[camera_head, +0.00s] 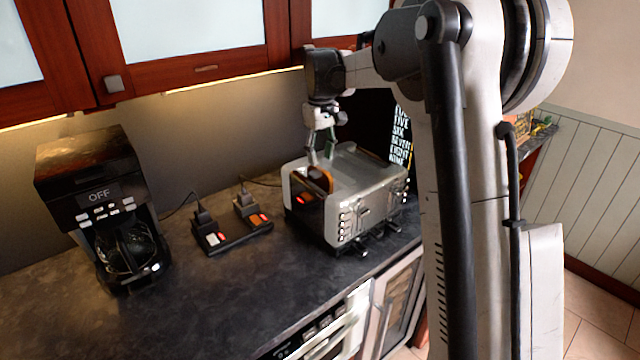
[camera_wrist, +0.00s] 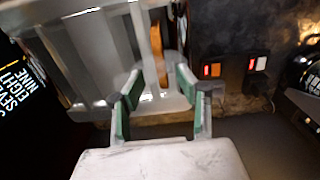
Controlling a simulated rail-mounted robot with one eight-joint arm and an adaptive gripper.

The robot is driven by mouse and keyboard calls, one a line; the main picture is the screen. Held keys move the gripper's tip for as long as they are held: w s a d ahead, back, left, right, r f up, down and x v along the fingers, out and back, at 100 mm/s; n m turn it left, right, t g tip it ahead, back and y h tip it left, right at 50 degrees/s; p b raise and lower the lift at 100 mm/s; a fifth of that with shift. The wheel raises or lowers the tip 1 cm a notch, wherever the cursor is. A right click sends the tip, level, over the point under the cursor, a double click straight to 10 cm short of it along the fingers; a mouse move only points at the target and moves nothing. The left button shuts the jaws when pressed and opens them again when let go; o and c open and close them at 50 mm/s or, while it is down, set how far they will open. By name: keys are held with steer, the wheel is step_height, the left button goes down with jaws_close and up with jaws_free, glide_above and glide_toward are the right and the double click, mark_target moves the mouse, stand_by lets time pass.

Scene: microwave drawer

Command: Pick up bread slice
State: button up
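The brown bread slice (camera_head: 321,178) stands upright in the slot at the left end of the silver toaster (camera_head: 375,200), with its top edge showing. In the wrist view the bread slice (camera_wrist: 157,50) is a thin upright strip between and ahead of my fingertips. My gripper (camera_head: 321,157) is just above the toaster, at the bread. In the wrist view my gripper (camera_wrist: 157,80) has its two green-padded fingers apart, one on each side of the slice's line, with gaps visible. The lower part of the slice is hidden in the toaster.
A power strip (camera_head: 232,236) with plugs and lit switches lies left of the toaster. A black coffee maker (camera_head: 105,205) stands farther left. Wall cabinets (camera_head: 190,40) hang above. The front-left counter (camera_head: 200,310) is clear. A sign with white lettering (camera_head: 401,135) stands behind the toaster.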

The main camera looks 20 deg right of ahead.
mark_target(320, 168)
step_height(320, 168, down, 5)
steer(key=shift+w+r+p, duration=0.1)
steer(key=shift+w+p, duration=0.05)
steer(key=shift+p, duration=0.3)
steer(key=shift+c, duration=0.2)
jaws_close()
